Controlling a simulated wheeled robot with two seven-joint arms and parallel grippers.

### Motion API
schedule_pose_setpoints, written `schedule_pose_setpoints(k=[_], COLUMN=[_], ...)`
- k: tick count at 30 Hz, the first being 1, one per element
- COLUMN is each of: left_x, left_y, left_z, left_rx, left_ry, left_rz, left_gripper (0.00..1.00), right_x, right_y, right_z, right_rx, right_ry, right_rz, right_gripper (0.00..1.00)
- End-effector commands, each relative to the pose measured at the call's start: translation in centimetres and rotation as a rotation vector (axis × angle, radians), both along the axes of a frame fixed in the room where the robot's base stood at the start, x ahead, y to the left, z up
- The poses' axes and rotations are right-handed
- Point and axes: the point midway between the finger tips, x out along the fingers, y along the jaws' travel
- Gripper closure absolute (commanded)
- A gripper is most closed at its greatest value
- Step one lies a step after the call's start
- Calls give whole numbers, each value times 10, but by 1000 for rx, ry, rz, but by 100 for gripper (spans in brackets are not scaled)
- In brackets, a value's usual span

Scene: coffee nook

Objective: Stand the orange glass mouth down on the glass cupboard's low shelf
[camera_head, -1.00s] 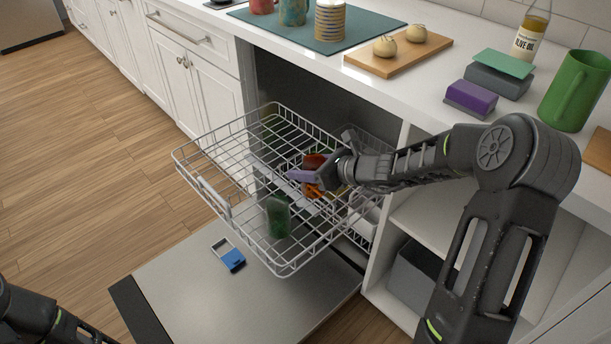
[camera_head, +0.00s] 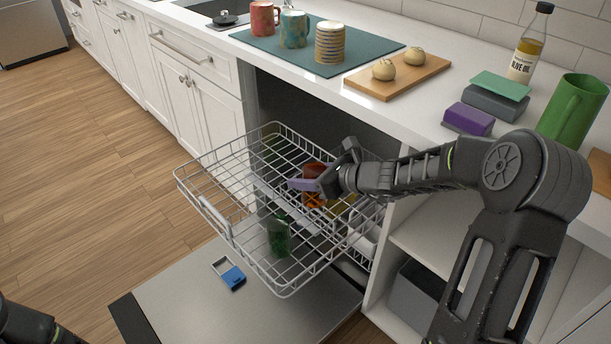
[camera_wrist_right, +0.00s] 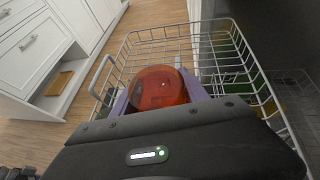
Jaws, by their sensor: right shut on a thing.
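The orange glass (camera_head: 314,171) is in the dishwasher's upper wire rack, towards its right side. In the right wrist view the orange glass (camera_wrist_right: 158,88) fills the gap between my purple-tipped fingers. My right gripper (camera_head: 312,183) is shut on it. Parts of the glass are hidden by the fingers and the rack wires. Open white shelves (camera_head: 437,235) stand right of the dishwasher, partly behind my right arm; I cannot tell if this is the glass cupboard. My left gripper is not in view; only a piece of my left arm shows at the lower left.
The open dishwasher door (camera_head: 190,300) holds a blue item (camera_head: 232,277).

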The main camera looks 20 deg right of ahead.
Motion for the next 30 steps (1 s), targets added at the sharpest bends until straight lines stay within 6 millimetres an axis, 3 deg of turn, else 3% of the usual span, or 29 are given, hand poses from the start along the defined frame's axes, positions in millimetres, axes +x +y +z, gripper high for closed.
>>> schedule_pose_setpoints(k=[16,30], left_x=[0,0], left_y=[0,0], left_z=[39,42], left_rx=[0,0], left_ry=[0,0], left_rz=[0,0], left_gripper=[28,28], right_x=[0,0], right_y=[0,0], right_z=[46,50], right_rx=[0,0], right_ry=[-2,-2], right_rz=[0,0], right_gripper=[99,99])
